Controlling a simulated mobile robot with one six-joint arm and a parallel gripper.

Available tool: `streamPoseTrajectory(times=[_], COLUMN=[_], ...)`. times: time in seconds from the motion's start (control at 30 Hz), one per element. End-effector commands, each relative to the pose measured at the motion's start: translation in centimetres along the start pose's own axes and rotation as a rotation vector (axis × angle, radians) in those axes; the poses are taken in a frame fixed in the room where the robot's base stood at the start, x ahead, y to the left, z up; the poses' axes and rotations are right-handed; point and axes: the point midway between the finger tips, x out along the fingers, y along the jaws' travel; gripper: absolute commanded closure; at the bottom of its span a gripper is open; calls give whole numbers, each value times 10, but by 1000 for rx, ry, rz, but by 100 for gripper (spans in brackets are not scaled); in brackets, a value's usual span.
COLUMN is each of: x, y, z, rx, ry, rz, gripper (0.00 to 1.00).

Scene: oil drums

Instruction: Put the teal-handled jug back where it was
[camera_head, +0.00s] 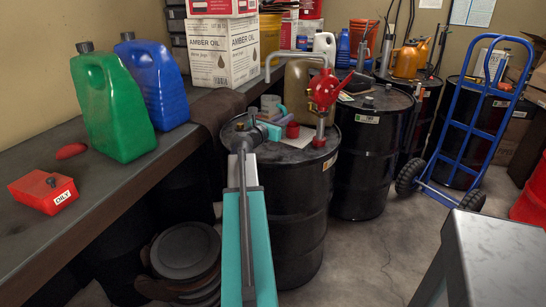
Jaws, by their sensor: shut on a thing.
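My arm reaches up from the bottom middle of the head camera view, over the near edge of a black drum (305,200). My gripper (268,122) is at its far end, small and partly hidden, above the left part of the drum top. It is shut on a small greyish jug with teal parts (271,103). The jug's handle and the fingertips are hard to tell apart. I cannot tell whether the jug's base touches the drum top.
A red rotary pump (324,92) stands on the same drum, right of the jug, with a red cap (292,130) between. A beige can (299,88) is behind. Left, a bench holds green (112,105) and blue (153,85) jugs. A blue hand truck (470,125) stands right.

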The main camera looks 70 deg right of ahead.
Motion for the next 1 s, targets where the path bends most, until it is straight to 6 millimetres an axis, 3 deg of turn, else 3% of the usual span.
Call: streamPoseTrajectory(times=[1.0], x=[-78], y=[-20], z=[-12], rx=[6], ry=[-10], rz=[24], gripper=[100])
